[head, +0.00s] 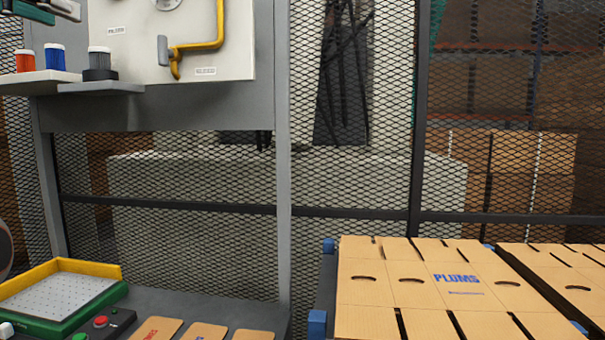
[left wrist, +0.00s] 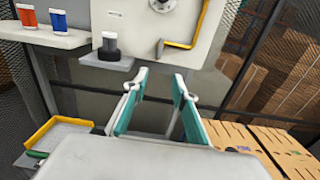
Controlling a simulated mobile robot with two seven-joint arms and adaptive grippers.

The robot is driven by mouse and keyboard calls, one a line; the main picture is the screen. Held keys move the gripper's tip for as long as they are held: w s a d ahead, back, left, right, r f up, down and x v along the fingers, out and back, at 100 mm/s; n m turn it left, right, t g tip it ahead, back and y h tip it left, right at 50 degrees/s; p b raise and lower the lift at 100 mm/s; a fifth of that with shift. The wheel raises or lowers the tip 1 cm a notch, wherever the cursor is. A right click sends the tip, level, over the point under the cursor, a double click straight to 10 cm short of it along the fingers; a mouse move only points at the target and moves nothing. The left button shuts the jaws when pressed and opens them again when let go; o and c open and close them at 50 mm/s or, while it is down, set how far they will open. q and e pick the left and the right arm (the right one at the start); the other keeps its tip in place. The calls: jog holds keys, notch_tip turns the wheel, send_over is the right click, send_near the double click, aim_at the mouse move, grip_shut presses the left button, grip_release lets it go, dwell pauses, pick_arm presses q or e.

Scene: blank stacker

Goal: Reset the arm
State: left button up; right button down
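My left gripper (left wrist: 158,98) shows in the left wrist view with its two teal-padded fingers spread apart. Nothing is between the fingers. It points toward the grey panel stand, below the small shelf with the dark-based canister. My right gripper is in neither view.
A stand panel (head: 130,40) carries a yellow pipe (head: 222,25). Canisters, orange (head: 25,61), blue (head: 55,57) and dark (head: 100,64), sit on shelves. A yellow-green tray (head: 110,295) lies lower left. Flat cardboard blanks (head: 380,290) lie right. Mesh fence (head: 360,190) stands behind.

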pick_arm(q)
jog(key=w+a+f+n+g+y, duration=0.3)
jog(key=w+a+f+n+y, duration=0.2)
jog(key=w+a+f+y, duration=0.45)
jog(key=s+a+f+n+g+y, duration=0.25)
jog(key=a+f+g+y, duration=0.45)
jog(key=a+f+y, duration=0.55)
jog(key=w+d+f+m+t+h, duration=0.2)
jog(key=d+f+m+t+h, duration=0.7)
jog(key=d+f+m+t, duration=1.2)
jog(key=d+f+m+g+h, duration=0.3)
jog(key=d+f+m+h, duration=0.35)
jog(key=f+m, duration=0.25)
jog(key=d+f+m+g+h, duration=0.3)
jog(key=d+f+m+h, duration=0.3)
jog(key=f+m+h, duration=0.3)
jog(key=s+d+f+m+g, duration=0.3)
jog(key=s+f, duration=0.2)
jog(key=f, duration=0.5)
jog(key=s+d+f+m+g, duration=0.3)
jog(key=s+f+g, duration=0.15)
jog(key=f, duration=0.65)
jog(key=s+f+m+g+y, duration=0.1)
jog(key=s+f+g, duration=0.4)
jog(key=s+f, duration=0.9)
jog(key=shift+m, duration=0.45)
